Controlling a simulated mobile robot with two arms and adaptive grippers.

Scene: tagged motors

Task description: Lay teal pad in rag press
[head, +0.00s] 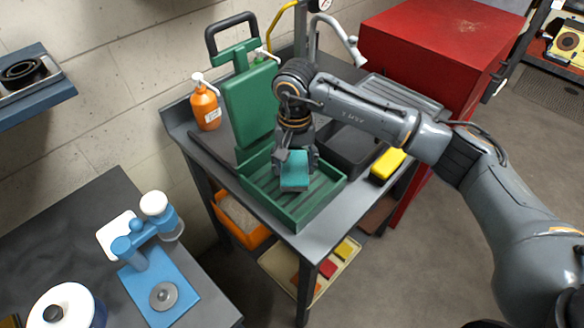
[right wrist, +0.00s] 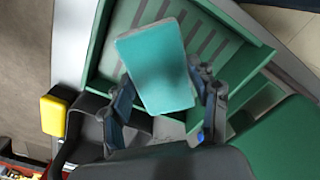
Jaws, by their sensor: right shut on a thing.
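The teal pad (head: 295,172) is held by my right gripper (head: 294,160), which is shut on it. In the right wrist view the pad (right wrist: 157,65) sits between the two fingers (right wrist: 165,100). The rag press is a green tray (head: 312,215) with a slatted floor and a raised green lid (head: 250,104) at its back. The pad hangs over the tray; whether it touches the floor is hard to tell. In the right wrist view the slatted tray (right wrist: 216,45) lies behind the pad. My left gripper is not in view.
An orange bottle (head: 206,108) stands left of the lid. A dark sink basin (head: 352,150) and a yellow sponge (head: 388,164) are right of the tray. A red cabinet (head: 440,45) stands behind. A lower shelf holds small coloured pads (head: 328,268). A blue device (head: 158,280) is on the left bench.

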